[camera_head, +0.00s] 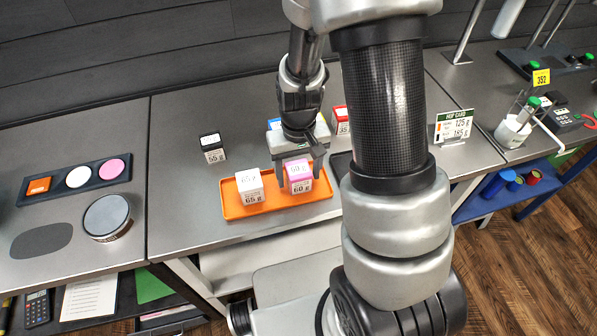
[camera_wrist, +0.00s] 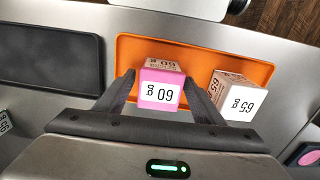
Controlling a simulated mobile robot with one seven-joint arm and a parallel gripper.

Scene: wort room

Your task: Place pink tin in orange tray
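The pink tin (camera_head: 299,178), with a pink top and a 60 g label, is at the right part of the orange tray (camera_head: 318,189). My gripper (camera_head: 298,172) is over the tray with its fingers on either side of the pink tin. In the wrist view the pink tin (camera_wrist: 160,88) is between the fingertips (camera_wrist: 160,84), with a gap visible on each side, so the gripper looks open. The tray (camera_wrist: 205,60) lies under the tin there. I cannot tell whether the tin's base touches the tray floor.
A white 65 g tin (camera_head: 249,186) stands in the tray left of the pink tin. A black-topped 55 g tin (camera_head: 212,148) stands behind the tray. A red-topped tin (camera_head: 341,119) is behind my arm. A dark tray (camera_wrist: 50,58) lies beside the orange tray.

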